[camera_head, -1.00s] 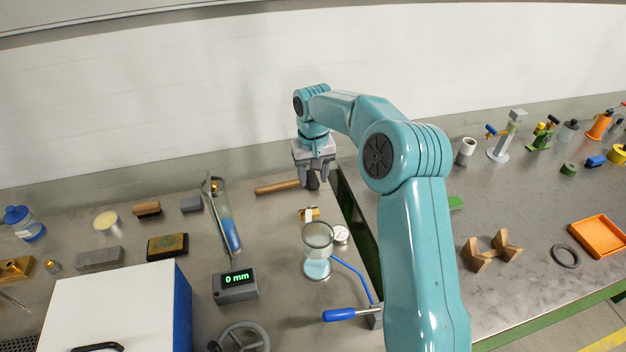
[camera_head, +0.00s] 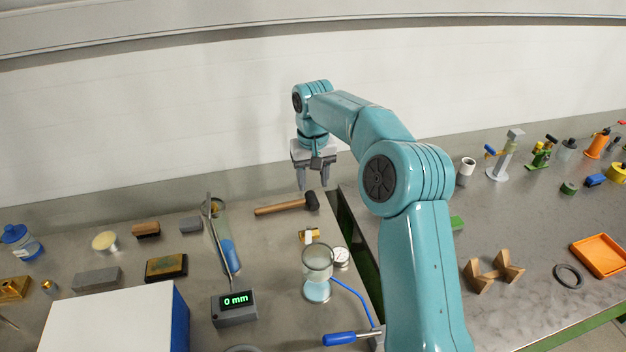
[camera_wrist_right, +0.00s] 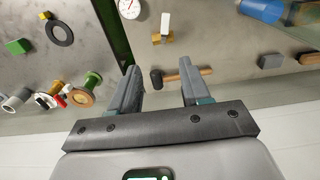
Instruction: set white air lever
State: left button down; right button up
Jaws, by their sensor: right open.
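The white air lever (camera_head: 308,238) is a small white tab on a brass valve body (camera_head: 316,234), on the left bench near its right edge. In the right wrist view the white lever (camera_wrist_right: 165,22) stands up from its brass valve (camera_wrist_right: 158,39), beyond my fingertips. My right gripper (camera_head: 314,187) is open and empty, pointing down above the back of the bench, behind the valve and apart from it. My left gripper is not in view.
A hammer (camera_head: 283,208) lies below my right gripper. A glass cup (camera_head: 317,262), a dial gauge (camera_head: 341,257) and a blue-handled lever (camera_head: 342,338) are in front of the valve. A gap separates this bench from the right one. The wall rises behind.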

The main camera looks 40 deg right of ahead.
jog(key=shift+r, duration=0.1)
notch_tip(320, 180, up, 12)
jog(key=shift+s, duration=0.15)
dwell(0.6)
